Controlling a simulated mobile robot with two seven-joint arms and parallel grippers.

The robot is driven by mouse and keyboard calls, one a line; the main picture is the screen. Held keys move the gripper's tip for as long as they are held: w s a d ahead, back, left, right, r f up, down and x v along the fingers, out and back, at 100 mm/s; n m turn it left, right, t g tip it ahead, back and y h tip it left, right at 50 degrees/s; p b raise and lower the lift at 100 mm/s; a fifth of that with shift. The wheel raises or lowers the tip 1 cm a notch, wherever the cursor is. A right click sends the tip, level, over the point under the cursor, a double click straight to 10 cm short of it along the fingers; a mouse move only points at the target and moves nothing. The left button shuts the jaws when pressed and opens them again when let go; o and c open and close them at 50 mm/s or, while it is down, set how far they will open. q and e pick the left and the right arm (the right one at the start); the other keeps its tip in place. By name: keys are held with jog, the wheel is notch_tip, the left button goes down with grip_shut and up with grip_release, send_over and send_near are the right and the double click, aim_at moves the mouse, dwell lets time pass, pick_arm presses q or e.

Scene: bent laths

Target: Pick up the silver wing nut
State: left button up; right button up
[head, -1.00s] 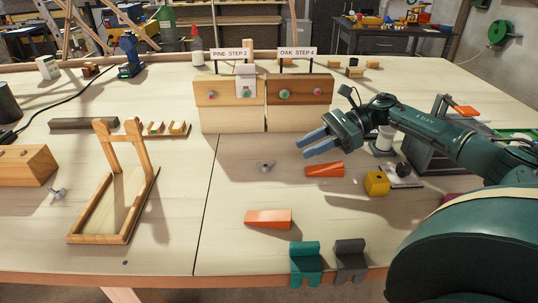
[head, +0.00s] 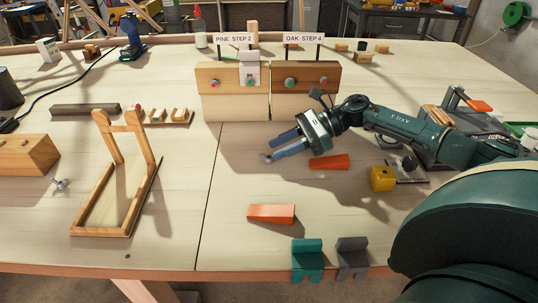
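A small silver wing nut (head: 265,158) lies on the pale bench right of the centre seam. My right gripper (head: 273,149) reaches in from the right, its two blue-grey fingers apart. The tip of the nearer finger is right by the wing nut and partly covers it; I cannot tell whether they touch. A second silver wing nut (head: 60,184) lies at the left, beside a wooden block. My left gripper is not in view.
An orange wedge (head: 329,162) lies just under and right of my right gripper, with a yellow block (head: 382,178) beyond it. Another orange wedge (head: 271,213) lies nearer. Wooden blocks with signs (head: 233,93) stand behind. A wooden frame (head: 128,190) stands left.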

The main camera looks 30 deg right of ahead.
aim_at(269, 157)
jog(key=shift+p+x, duration=0.4)
jog(key=shift+x, duration=1.55)
jog(key=shift+s+r, duration=0.1)
jog(key=shift+c, duration=0.4)
grip_shut()
